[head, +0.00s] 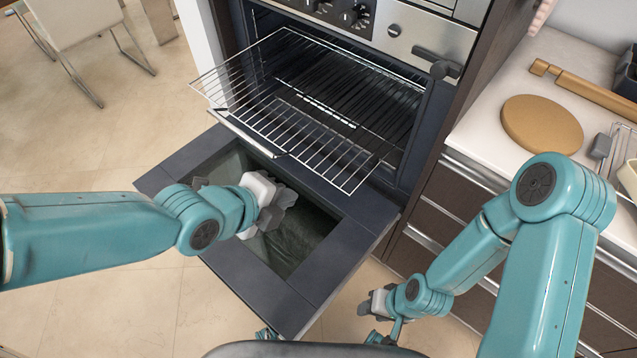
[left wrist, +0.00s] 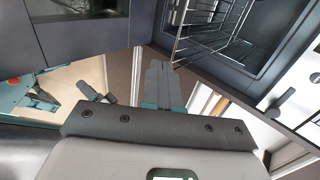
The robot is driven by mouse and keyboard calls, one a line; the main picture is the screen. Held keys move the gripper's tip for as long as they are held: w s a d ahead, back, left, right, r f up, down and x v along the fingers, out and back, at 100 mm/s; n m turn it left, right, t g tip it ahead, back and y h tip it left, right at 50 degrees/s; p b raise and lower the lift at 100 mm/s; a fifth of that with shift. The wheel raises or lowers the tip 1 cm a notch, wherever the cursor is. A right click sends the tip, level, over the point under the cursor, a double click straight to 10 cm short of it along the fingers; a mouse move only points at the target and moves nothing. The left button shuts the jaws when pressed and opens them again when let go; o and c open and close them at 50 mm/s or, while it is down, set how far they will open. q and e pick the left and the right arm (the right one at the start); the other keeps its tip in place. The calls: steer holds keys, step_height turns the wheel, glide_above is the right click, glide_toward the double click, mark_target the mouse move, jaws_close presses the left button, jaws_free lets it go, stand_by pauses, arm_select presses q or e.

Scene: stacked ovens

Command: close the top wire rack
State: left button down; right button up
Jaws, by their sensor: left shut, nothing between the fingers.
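The top wire rack (head: 300,128) is slid far out of the oven (head: 335,95) and hangs over the lowered oven door (head: 270,283). Part of it also shows at the top of the left wrist view (left wrist: 208,28). My left gripper (head: 278,205) is in front of the rack's front edge and lower, over the door's glass. It looks apart from the rack. Its fingers are together and empty in the left wrist view (left wrist: 162,86). My right gripper (head: 372,303) is low, beside the door's lower right side, and its fingers are too small to judge.
The open door takes up the floor space in front of the oven. A chair (head: 80,30) stands at the far left, with clear tiled floor between.

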arm_select(q)
steer(key=w+d+f, duration=0.4)
steer(key=w+d, duration=0.1)
steer(key=w, duration=0.1)
steer(key=shift+w+d+f+b, duration=0.15)
steer(key=shift+w+f+b, duration=0.15)
steer(key=shift+w+b, duration=0.05)
arm_select(e)
steer(key=shift+s+a+f, duration=0.1)
steer(key=shift+s+f, duration=0.1)
steer(key=shift+f, duration=0.3)
steer(key=shift+s+f, duration=0.15)
steer(key=shift+f, duration=0.35)
